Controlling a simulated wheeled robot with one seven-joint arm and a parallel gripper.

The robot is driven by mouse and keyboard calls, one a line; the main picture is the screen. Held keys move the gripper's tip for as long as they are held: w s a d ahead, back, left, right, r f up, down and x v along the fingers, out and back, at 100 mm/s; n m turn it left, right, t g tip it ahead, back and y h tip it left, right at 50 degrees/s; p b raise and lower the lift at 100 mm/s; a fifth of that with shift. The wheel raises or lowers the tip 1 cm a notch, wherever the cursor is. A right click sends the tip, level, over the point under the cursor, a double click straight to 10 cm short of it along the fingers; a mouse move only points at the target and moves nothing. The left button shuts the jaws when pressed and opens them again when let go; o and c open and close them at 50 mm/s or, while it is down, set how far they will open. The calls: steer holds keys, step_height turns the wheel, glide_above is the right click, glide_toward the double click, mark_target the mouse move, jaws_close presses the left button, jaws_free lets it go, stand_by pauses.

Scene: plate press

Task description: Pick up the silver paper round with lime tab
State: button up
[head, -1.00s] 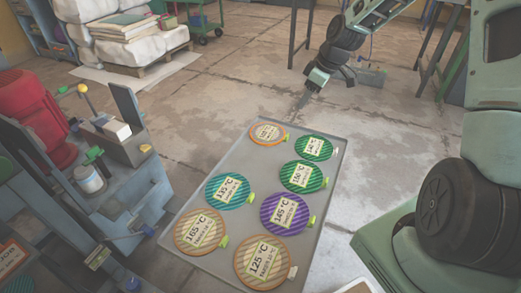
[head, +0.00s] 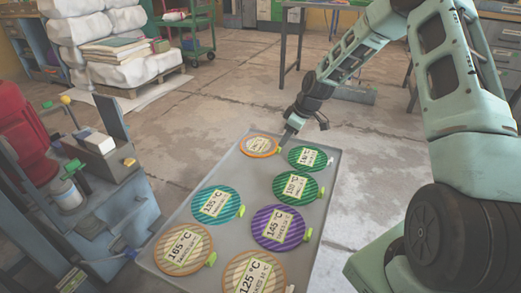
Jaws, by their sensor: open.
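Several striped paper rounds lie on a grey tray (head: 232,178), each with a printed label and a small tab. None looks plainly silver. The far left round (head: 259,145) has an orange rim, a pale greyish face and a lime tab (head: 279,151).
The 125 °C round (head: 254,275) is at the front. A press (head: 93,190) stands left.

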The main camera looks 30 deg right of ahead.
mark_target(277, 151)
steer(key=b+x, duration=0.3)
steer(key=x, duration=0.2)
steer(key=shift+w+f, duration=0.15)
steer(key=shift+w, duration=0.1)
steer(key=c, duration=1.1)
